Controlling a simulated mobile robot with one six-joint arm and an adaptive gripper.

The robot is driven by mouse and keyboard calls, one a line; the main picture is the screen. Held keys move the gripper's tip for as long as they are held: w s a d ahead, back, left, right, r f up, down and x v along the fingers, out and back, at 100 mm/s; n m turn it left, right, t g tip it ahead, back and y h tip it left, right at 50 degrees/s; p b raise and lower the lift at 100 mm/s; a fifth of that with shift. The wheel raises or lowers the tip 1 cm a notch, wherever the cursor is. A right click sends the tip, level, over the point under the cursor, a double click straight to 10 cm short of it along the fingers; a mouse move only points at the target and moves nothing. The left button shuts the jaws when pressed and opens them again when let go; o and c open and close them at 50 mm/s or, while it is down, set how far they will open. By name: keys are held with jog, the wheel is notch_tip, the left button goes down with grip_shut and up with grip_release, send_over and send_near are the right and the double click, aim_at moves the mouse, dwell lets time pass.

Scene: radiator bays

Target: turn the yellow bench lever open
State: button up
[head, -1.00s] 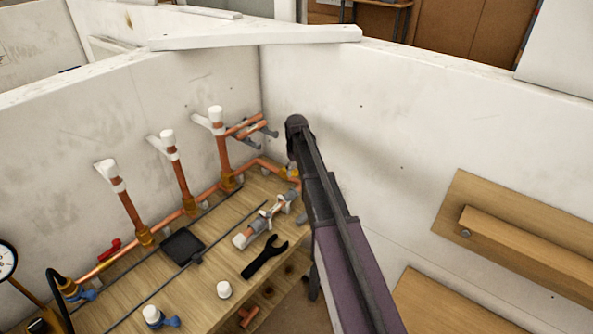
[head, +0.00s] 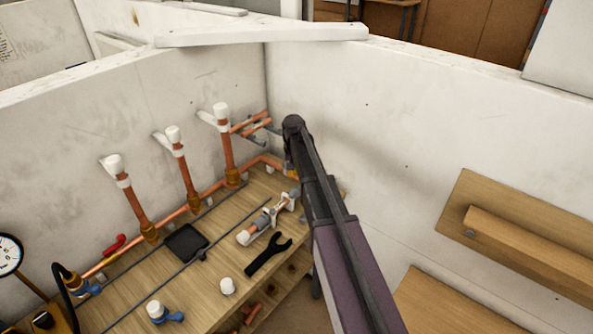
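A small yellow-orange piece (head: 293,175) shows at the right end of the copper pipe, at the back right of the wooden bench (head: 215,270). It is mostly covered by my arm, so I cannot tell whether it is the yellow lever or how it is turned. My dark gripper end (head: 293,135) reaches up in front of the wall corner, close beside that piece in the picture. I cannot tell whether they touch. Its fingers cannot be made out, and no held thing shows.
Three capped copper risers (head: 182,170) stand along the back. A black wrench (head: 268,255), a white-clipped fitting (head: 268,218), a black pad (head: 186,243), a red handle (head: 114,245) and a blue-handled valve (head: 165,313) are on the bench. A white wall (head: 400,130) stands right behind my arm.

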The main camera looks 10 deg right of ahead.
jog(key=shift+w+a+m, duration=0.7)
jog(key=shift+a+m, duration=1.4)
jog(key=shift+m, duration=2.5)
notch_tip(320, 180, up, 14)
jog(key=p, duration=1.4)
jog(key=s+f+n+b, duration=0.4)
jog(key=s, duration=0.5)
jog(key=s+f+n+b, duration=0.4)
jog(key=s+f+b, duration=0.1)
jog(key=s, duration=0.5)
jog(key=s+f+n+b, duration=0.4)
jog(key=s+f+b, duration=0.1)
jog(key=s, duration=0.5)
jog(key=shift+s+f+n, duration=0.15)
jog(key=shift+s+n, duration=0.1)
jog(key=shift+n, duration=0.15)
jog(key=shift+w, duration=0.15)
jog(key=w+d+r+m+p, duration=0.1)
jog(key=w+r+m+p, duration=0.2)
jog(key=w+r+p, duration=0.4)
jog(key=w+r+m+p, duration=0.4)
jog(key=w+r+p, duration=0.2)
jog(key=w, duration=1.5)
jog(key=shift+d+r+p, duration=0.35)
jog(key=shift+r+p, duration=0.05)
jog(key=shift+r, duration=0.15)
